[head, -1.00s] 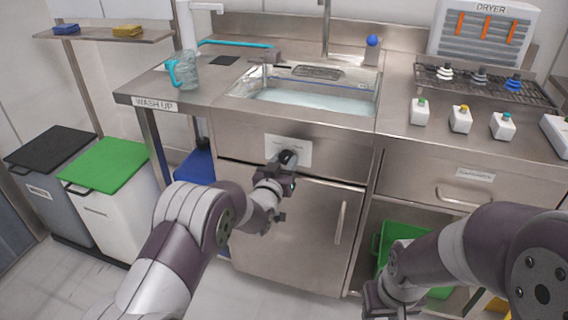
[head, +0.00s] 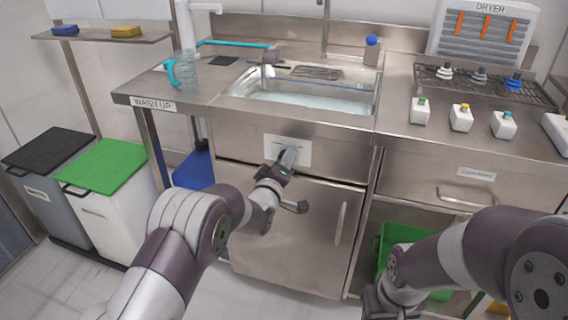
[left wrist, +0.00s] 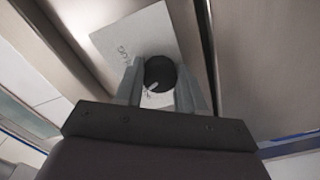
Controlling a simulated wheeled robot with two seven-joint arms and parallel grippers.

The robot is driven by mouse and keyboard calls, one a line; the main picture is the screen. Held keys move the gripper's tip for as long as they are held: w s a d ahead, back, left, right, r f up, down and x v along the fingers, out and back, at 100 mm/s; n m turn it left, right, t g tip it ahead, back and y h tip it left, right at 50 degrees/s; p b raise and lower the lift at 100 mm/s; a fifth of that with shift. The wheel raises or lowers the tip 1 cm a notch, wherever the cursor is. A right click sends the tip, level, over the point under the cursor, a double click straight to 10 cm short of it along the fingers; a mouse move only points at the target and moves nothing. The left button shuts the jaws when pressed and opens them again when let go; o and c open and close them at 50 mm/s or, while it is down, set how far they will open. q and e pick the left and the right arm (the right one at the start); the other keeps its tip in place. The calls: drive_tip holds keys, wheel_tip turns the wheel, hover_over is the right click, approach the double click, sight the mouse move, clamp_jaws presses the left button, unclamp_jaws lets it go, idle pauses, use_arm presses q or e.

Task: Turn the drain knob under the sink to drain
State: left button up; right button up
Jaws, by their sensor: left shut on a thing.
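The drain knob is a round black knob with a light pointer mark, seen in the left wrist view (left wrist: 160,73) on a pale label plate (left wrist: 128,38). In the head view the plate (head: 303,152) sits on the panel below the sink (head: 310,100), and my gripper hides the knob. My left gripper (head: 288,158) is shut on the knob, with one finger on each side of it in the left wrist view (left wrist: 158,88). The pointer mark is at the knob's lower left in that view. The sink holds water. My right gripper (head: 385,300) is low at the right; its fingers are unclear.
A cabinet door (head: 290,230) with a vertical handle is below the panel. A green bin (head: 395,240) stands in the open shelf at right. Lidded bins (head: 110,165) stand at left. A jug (head: 183,72) is on the counter.

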use_arm(q)
drive_tip(key=shift+f+n, duration=0.1)
drive_tip(key=shift+n, duration=1.4)
drive_tip(key=o, duration=1.1)
drive_tip(key=shift+c, duration=0.2)
drive_tip(key=shift+s, duration=0.1)
drive_tip(key=p+v, duration=0.2)
drive_tip(key=v, duration=1)
drive_tip(key=shift+s, duration=0.3)
